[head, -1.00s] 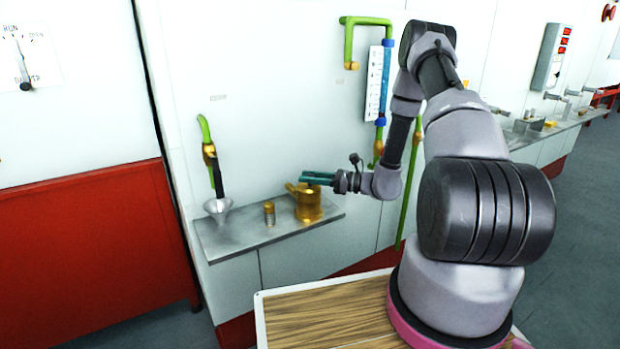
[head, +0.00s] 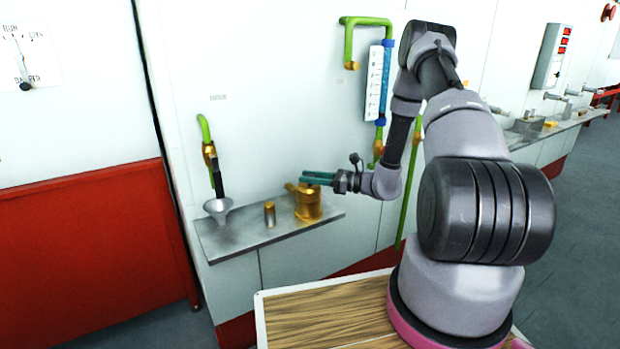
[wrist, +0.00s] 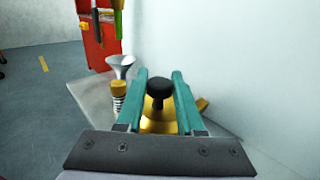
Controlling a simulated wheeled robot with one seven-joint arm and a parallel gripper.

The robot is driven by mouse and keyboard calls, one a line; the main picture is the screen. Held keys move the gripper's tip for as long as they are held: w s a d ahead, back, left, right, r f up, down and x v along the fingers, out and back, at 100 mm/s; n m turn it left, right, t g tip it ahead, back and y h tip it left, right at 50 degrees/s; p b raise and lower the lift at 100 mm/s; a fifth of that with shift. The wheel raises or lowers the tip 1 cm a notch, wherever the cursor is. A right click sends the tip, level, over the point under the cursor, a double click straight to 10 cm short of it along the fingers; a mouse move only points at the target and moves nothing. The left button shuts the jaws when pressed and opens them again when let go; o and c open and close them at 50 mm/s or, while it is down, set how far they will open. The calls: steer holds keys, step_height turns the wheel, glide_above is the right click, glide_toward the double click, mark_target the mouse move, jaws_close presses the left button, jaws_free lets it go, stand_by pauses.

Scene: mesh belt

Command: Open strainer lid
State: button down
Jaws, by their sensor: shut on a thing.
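The strainer (head: 308,205) is a brass-coloured pot on the grey wall shelf. In the wrist view its round golden lid (wrist: 160,122) with a black knob (wrist: 159,88) shows between my fingers. My gripper (head: 306,178) reaches in from the right at the top of the strainer. In the wrist view the two teal fingers of my gripper (wrist: 161,78) stand on either side of the knob and are shut on it. The lid looks seated on the pot, but the fingers partly hide its edge, so I cannot tell whether there is a gap.
A small brass cylinder (head: 269,214) stands left of the strainer on the shelf (head: 235,240). A grey funnel (head: 218,208) is at the shelf's left end, below a green pipe with a black valve handle (head: 217,180). The wall is close behind the shelf.

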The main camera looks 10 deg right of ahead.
steer(key=shift+w, duration=0.1)
steer(key=shift+w+a+r+m+g+h, duration=0.25)
steer(key=shift+w+r+m+g+h, duration=0.25)
steer(key=shift+w+r+m+h, duration=0.15)
steer(key=shift+w+a+r+m+g+h, duration=0.25)
steer(key=shift+w+m+g+h, duration=0.1)
steer(key=shift+w+m, duration=0.15)
steer(key=shift+w+a+r+m+g+h, duration=0.1)
steer(key=shift+w+r+m+g+h, duration=0.2)
steer(key=shift+w, duration=0.2)
steer(key=w+a+f+m+g+h, duration=0.2)
steer(key=w+m+g, duration=0.1)
steer(key=w, duration=0.6)
steer(key=shift+a+f+g+h, duration=0.3)
steer(key=shift+a+g+h, duration=0.05)
steer(key=shift+h, duration=0.05)
